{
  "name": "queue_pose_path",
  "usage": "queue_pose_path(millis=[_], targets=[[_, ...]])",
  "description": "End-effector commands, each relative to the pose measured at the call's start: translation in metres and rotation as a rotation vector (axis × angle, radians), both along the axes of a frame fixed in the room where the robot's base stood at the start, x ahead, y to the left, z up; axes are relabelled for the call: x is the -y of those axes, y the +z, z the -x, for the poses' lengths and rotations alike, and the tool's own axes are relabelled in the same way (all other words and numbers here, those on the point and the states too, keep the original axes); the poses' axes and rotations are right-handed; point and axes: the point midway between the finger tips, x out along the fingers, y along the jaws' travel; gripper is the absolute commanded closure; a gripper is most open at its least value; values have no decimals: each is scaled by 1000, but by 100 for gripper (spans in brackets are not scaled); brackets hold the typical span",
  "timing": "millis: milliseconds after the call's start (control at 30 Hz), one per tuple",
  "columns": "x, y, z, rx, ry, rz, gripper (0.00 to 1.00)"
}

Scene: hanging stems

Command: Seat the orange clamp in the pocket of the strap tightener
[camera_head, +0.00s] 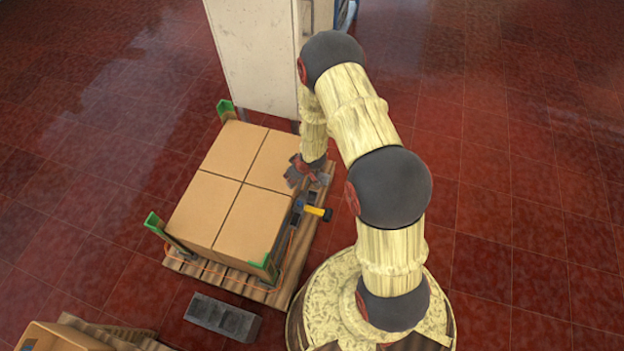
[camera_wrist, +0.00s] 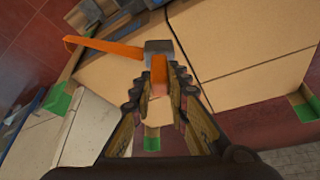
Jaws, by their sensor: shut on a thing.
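My gripper (camera_wrist: 160,82) is shut on the orange clamp (camera_wrist: 159,70) in the wrist view, with a finger on each side of it. A grey block (camera_wrist: 158,47) sits at the clamp's far end, and an orange strap (camera_wrist: 103,46) runs left from that block. In the head view my gripper (camera_head: 305,172) is by the right edge of the boxes, and the clamp cannot be made out there. Just below it, a dark and blue part with a yellow handle (camera_head: 316,212), perhaps the strap tightener, is at the pallet's side. Its pocket cannot be made out.
Several cardboard boxes (camera_head: 228,192) stand on a wooden pallet (camera_head: 318,232) with green corner pieces (camera_head: 153,222). A pale cabinet (camera_head: 252,50) stands behind. A grey block (camera_head: 222,317) lies on the floor in front. The red tiled floor is open to the right.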

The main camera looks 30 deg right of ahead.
Motion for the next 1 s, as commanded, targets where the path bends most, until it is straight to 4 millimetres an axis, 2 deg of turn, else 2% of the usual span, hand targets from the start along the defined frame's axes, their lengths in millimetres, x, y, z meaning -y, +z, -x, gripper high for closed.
queue_pose_path(millis=[267, 600, 800, 1000], targets=[[34, -46, -14, -3, 202, 3, 100], [72, -96, -7, -22, 411, 10, 100], [81, -107, -2, -29, 460, 14, 100], [81, -112, -2, -30, 464, 14, 100]])
